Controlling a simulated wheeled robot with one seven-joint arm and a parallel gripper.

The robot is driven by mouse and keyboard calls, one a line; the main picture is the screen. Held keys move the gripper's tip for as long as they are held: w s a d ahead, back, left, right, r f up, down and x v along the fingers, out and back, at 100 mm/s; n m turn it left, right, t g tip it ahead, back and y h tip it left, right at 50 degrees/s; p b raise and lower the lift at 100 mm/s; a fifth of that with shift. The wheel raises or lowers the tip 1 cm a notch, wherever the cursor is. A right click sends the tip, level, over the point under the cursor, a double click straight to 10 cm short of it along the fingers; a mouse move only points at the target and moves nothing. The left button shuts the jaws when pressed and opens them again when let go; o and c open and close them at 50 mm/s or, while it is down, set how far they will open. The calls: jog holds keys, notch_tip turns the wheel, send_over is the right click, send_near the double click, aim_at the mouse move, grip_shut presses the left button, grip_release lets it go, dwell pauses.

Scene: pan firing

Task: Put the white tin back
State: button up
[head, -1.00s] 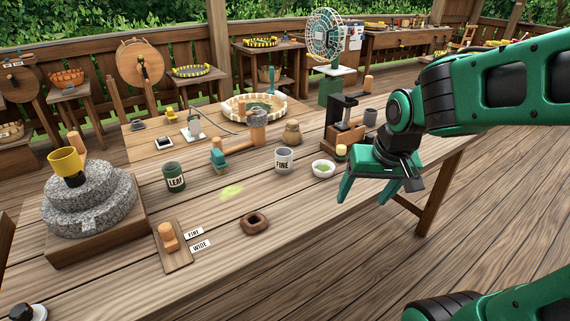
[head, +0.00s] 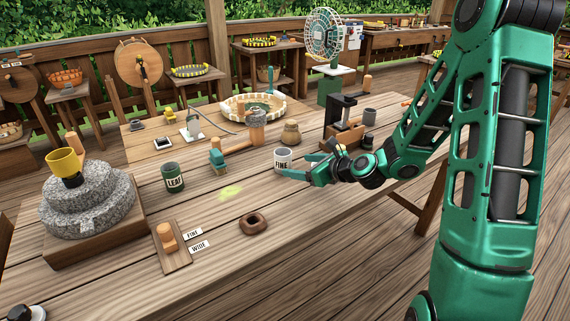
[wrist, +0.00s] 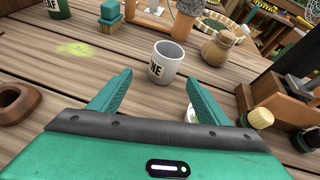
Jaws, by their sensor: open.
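The white tin (head: 283,160), marked FINE, stands upright on the wooden table (head: 300,225). In the wrist view the white tin (wrist: 166,63) is just beyond my fingertips, between their lines, and apart from them. My gripper (head: 300,166) is open and empty, low over the table and close to the tin's right side in the head view. Its two green fingers show spread in the wrist view (wrist: 158,85). A small white bowl (wrist: 192,113) is partly hidden by my right finger in the wrist view, and my gripper covers it in the head view.
A green LEAF tin (head: 173,177) stands to the left. A teal-headed brush (head: 217,158), a clay jar (head: 291,132) and a dark press (head: 345,122) stand nearby. A brown ring-shaped block (head: 253,224) is at the front. A green powder patch (head: 230,192) lies left of the tin.

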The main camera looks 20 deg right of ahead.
aim_at(283, 160)
jog(key=shift+w+d+f+m, duration=0.1)
jog(key=shift+w+d+m, duration=0.2)
jog(key=shift+m, duration=0.3)
jog(key=shift+w, duration=0.25)
jog(key=x, duration=1)
jog(key=shift+w, duration=0.15)
jog(key=c, duration=1.3)
jog(key=shift+o, duration=0.2)
